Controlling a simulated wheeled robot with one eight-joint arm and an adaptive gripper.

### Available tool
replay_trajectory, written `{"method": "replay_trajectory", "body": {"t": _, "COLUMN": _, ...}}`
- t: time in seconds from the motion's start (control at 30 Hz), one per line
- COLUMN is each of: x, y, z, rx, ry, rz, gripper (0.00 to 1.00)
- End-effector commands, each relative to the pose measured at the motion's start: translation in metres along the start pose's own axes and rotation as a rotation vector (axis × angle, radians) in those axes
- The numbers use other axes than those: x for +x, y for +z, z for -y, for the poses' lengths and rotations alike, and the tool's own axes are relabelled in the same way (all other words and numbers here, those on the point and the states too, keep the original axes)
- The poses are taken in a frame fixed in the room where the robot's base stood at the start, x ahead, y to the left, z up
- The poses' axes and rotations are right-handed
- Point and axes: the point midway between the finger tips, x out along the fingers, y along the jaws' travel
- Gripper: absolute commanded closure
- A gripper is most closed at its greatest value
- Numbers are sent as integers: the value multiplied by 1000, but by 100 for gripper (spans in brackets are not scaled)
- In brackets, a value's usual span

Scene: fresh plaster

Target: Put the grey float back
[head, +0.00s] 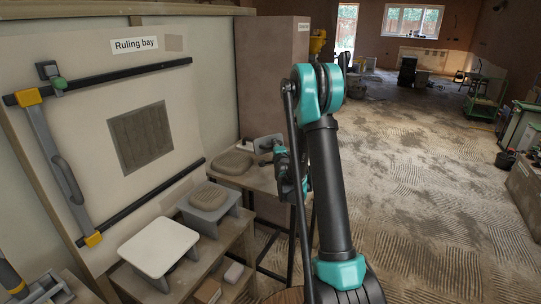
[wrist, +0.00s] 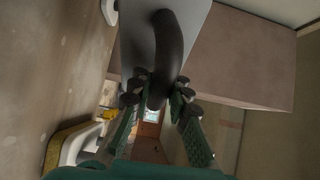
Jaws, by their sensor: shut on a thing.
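My gripper (head: 281,155) is shut on the dark curved handle of the grey float. In the wrist view the handle runs between my fingertips (wrist: 158,93), and the float's flat grey plate (wrist: 135,45) lies behind it. In the head view the float (head: 267,143) shows as a small grey plate by my gripper, partly hidden by my arm. It is near the small table at the board's right; I cannot tell whether it touches anything.
A white-topped stand (head: 158,249) and a grey stand (head: 223,214) bearing a brown textured pad (head: 208,196) are on a wooden bench. A rounded brown pad (head: 232,163) lies on the small table. The Ruling bay board (head: 185,120) stands behind. Open floor is at right.

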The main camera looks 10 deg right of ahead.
Motion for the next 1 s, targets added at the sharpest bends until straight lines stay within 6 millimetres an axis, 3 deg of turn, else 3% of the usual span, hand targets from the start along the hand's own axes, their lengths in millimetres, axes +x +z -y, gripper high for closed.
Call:
{"method": "replay_trajectory", "body": {"t": 0.37, "x": 16, "y": 11, "z": -21, "rx": -137, "ry": 294, "rz": 72, "gripper": 100}}
{"method": "replay_trajectory", "body": {"t": 0.57, "x": 14, "y": 19, "z": -31, "rx": -303, "ry": 568, "rz": 169, "gripper": 100}}
{"method": "replay_trajectory", "body": {"t": 0.8, "x": -19, "y": 26, "z": -30, "rx": -630, "ry": 929, "rz": 338, "gripper": 100}}
{"method": "replay_trajectory", "body": {"t": 1.0, "x": -57, "y": 26, "z": -16, "rx": -818, "ry": 1059, "rz": 420, "gripper": 100}}
